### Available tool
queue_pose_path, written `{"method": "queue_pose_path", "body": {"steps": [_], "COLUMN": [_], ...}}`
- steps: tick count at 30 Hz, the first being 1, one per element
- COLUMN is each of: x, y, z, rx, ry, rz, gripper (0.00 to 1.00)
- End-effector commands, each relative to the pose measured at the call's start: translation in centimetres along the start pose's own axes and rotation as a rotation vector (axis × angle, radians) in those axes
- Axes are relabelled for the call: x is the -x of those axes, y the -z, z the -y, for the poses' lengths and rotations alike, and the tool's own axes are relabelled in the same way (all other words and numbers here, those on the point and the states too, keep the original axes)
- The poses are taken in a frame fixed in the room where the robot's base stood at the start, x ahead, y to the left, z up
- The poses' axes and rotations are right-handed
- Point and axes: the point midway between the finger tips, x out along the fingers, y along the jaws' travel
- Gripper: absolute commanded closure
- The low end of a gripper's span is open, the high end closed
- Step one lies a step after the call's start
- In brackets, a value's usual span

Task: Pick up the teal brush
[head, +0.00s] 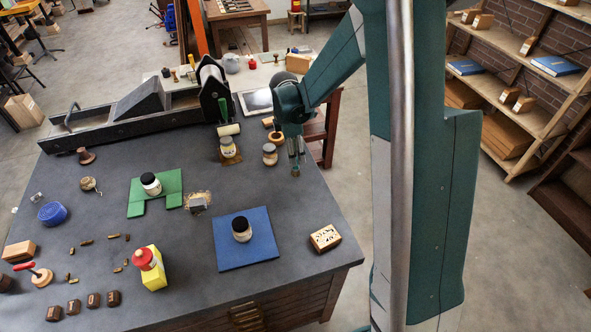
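I cannot make out a teal brush for certain in the head view. A small green upright piece (223,110) stands at the press roller, but I cannot tell what it is. My gripper (297,166) points down over the right back part of the dark table (300,205), to the right of a jar with a grey lid (270,153). Its fingers are small here and look close together. I cannot tell whether they are open or shut, and I see no object between them. My arm hides part of the scene behind it.
A long dark press (150,105) fills the table's back. A green mat (174,186) and a blue mat (226,256) each bear a black-lidded jar. A yellow bottle (153,278) stands in front, a patterned wooden block (325,238) at right. The table between the gripper and block is clear.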

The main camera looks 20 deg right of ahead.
Motion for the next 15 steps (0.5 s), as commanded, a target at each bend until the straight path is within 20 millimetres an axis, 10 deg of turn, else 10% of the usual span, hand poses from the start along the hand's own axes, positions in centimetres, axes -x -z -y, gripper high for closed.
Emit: {"method": "queue_pose_path", "body": {"steps": [15], "x": [-2.0], "y": [0.1], "z": [-0.7], "rx": [0.059], "ry": [0.023], "rz": [0.005], "gripper": [0.64]}}
